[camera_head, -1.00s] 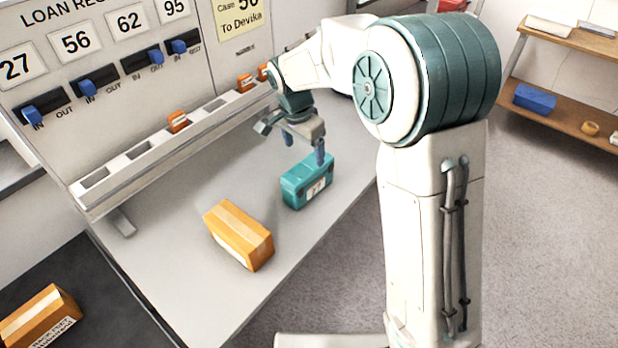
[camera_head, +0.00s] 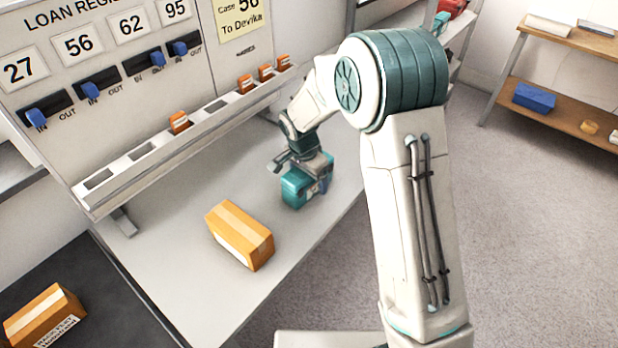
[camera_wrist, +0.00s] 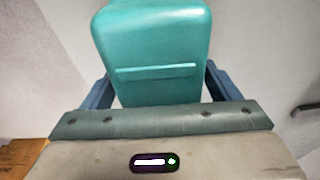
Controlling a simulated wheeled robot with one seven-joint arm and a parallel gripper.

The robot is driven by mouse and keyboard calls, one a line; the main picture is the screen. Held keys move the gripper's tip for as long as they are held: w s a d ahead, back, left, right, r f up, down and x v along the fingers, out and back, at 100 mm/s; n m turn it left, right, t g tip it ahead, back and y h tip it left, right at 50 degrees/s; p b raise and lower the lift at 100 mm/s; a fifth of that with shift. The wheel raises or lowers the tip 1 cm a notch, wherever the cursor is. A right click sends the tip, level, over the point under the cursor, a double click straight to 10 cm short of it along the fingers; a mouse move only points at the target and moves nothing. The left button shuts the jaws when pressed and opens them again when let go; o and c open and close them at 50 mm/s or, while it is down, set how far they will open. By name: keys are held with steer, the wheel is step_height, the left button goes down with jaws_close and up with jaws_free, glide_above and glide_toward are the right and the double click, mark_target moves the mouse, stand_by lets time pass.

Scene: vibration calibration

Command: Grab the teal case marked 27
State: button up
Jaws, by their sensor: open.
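The teal case (camera_head: 294,190) stands on the grey bench, partly covered by my gripper in the head view. In the wrist view the teal case (camera_wrist: 152,45) lies between my two blue fingers, filling the upper middle. My gripper (camera_head: 304,178) is down at the case, with its fingers open on either side of it. In the wrist view my gripper (camera_wrist: 158,90) shows a finger at each side, and I cannot tell whether either touches the case. The case's number cannot be read now.
A cardboard box (camera_head: 240,235) lies on the bench left of the case. Another box (camera_head: 45,315) sits on a dark surface at the lower left. A slotted rail (camera_head: 150,150) with several orange tags runs along the board. A wooden shelf (camera_head: 560,85) stands at the right.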

steer(key=c, duration=1.4)
steer(key=shift+r, duration=0.1)
